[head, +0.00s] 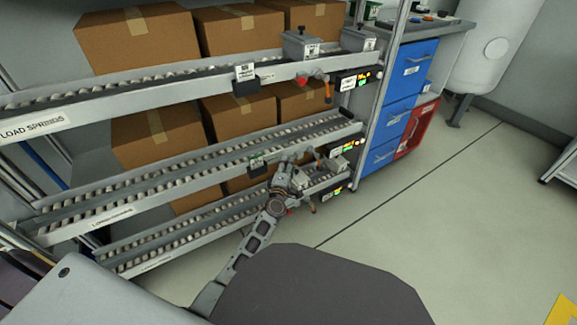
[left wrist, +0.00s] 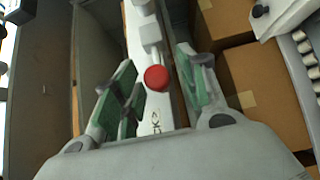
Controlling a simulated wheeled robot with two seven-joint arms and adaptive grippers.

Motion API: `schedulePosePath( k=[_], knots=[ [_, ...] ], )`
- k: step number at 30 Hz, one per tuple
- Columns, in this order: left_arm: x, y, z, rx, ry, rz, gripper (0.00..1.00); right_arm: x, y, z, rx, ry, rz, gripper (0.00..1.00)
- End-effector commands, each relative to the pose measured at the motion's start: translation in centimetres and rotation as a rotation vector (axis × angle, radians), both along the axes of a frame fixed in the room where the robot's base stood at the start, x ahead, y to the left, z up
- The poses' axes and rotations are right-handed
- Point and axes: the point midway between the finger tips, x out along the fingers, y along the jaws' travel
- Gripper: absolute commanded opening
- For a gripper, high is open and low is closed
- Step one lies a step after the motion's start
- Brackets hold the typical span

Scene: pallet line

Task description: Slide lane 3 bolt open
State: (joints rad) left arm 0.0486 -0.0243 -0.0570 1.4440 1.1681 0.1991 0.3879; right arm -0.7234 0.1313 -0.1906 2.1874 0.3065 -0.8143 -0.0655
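My left gripper (head: 292,178) reaches the front end of the lower roller lanes in the head view, and its arm covers part of them. In the left wrist view, its two green-padded fingers (left wrist: 158,72) are open. A round red knob (left wrist: 157,77) shows between the fingers, in front of a grey fitting (left wrist: 150,33) on a white rail (left wrist: 157,112). I see no finger clearly touching the knob. I cannot read a lane number, so I cannot tell which lane this knob belongs to. My right gripper is not in view.
Cardboard boxes (head: 140,38) stand behind the roller lanes (head: 190,165). A red knob (head: 302,80) and lit panel (head: 357,82) are on the upper lane's front.

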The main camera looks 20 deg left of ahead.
Motion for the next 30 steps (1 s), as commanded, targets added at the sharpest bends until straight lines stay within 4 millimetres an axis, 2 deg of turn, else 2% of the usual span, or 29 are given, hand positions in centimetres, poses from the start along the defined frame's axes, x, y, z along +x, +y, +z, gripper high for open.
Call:
schedulePosePath(
  k=[14,30],
  knots=[
    [-0.3,-0.2,0.1,-0.001,-0.001,-0.002,0.43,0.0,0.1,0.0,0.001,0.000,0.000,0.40],
    [-4.2,-0.6,0.1,-0.001,-0.001,-0.001,0.43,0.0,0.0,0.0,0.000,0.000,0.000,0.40]
  ],
)
